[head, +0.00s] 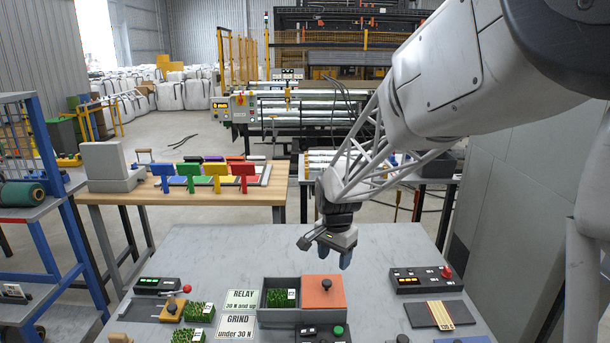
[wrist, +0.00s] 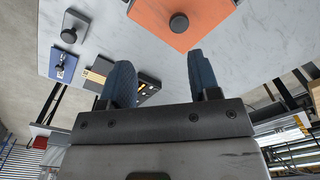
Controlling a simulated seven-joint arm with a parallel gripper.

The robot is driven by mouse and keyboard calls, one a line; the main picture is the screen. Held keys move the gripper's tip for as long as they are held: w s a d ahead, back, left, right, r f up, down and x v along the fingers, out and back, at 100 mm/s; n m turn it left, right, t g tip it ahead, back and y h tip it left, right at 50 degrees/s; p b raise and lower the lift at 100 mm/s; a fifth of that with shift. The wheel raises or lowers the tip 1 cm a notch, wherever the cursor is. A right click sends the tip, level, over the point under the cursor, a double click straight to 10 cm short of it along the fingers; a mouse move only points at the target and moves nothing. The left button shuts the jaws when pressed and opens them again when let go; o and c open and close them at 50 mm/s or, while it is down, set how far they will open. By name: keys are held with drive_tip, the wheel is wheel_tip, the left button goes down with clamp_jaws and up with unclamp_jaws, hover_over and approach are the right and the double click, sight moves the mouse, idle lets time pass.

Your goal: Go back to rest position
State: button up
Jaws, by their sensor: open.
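My gripper (head: 334,258) hangs above the grey worktable (head: 215,258), behind and above the orange square block with a black knob (head: 322,292). In the wrist view its two dark blue fingers (wrist: 161,80) stand apart with nothing between them. The orange block also shows there (wrist: 150,18), beyond the fingers. A grey bin (head: 262,317) beside the block holds a green turf piece (head: 277,299) with a white tag. Two more turf pieces lie on the table to the left, one (head: 197,312) behind the other (head: 187,336).
RELAY (head: 243,300) and GRIND (head: 236,328) cards lie left of the bin. A black control box (head: 425,280) and a dark pad with pale strips (head: 438,314) are at right. A wooden bench (head: 190,197) with coloured stands is behind. The table's rear is mostly clear.

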drive_tip(key=s+d+r+n, duration=0.2)
drive_tip(key=s+d+r, duration=0.1)
drive_tip(key=s, duration=0.8)
drive_tip(key=s+d+r+n+t, duration=0.1)
drive_tip(key=s+d+r+n, duration=0.2)
drive_tip(key=s, duration=0.8)
drive_tip(key=s+d+r+n+t, duration=0.1)
drive_tip(key=s+d+r+n, duration=0.2)
drive_tip(key=s, duration=0.8)
drive_tip(key=shift+s+d, duration=0.35)
drive_tip(key=shift+d, duration=0.3)
